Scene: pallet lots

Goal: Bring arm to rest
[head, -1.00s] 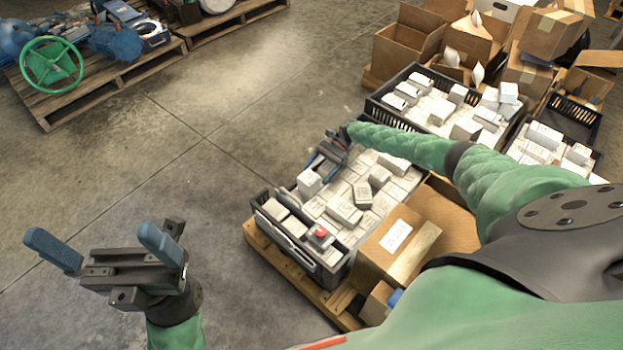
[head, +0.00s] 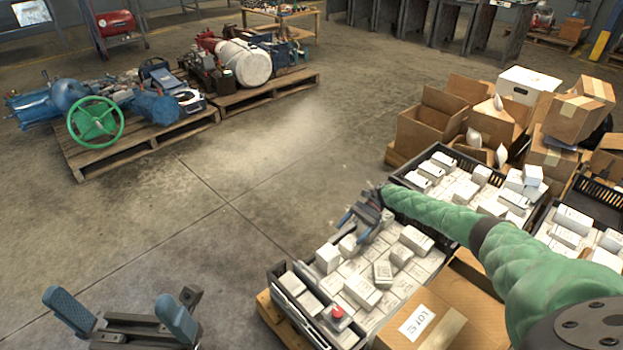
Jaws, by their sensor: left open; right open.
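My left gripper (head: 122,312) is at the lower left over bare floor. Its two blue fingers stand wide apart with nothing between them. My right arm comes in from the right, and my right gripper (head: 357,221) hangs over the near black crate (head: 291,317) of white boxes. Its blue fingers are apart, and I see nothing held in it. The fingertips are close above the boxes; I cannot tell whether they touch any.
A cardboard box marked LOT (head: 420,322) stands beside the near crate. A second black crate (head: 408,180) lies behind it, with open cartons (head: 430,118) further back. Pallets with a green handwheel (head: 96,121) and a white drum (head: 243,63) stand at the back left. The floor between is clear.

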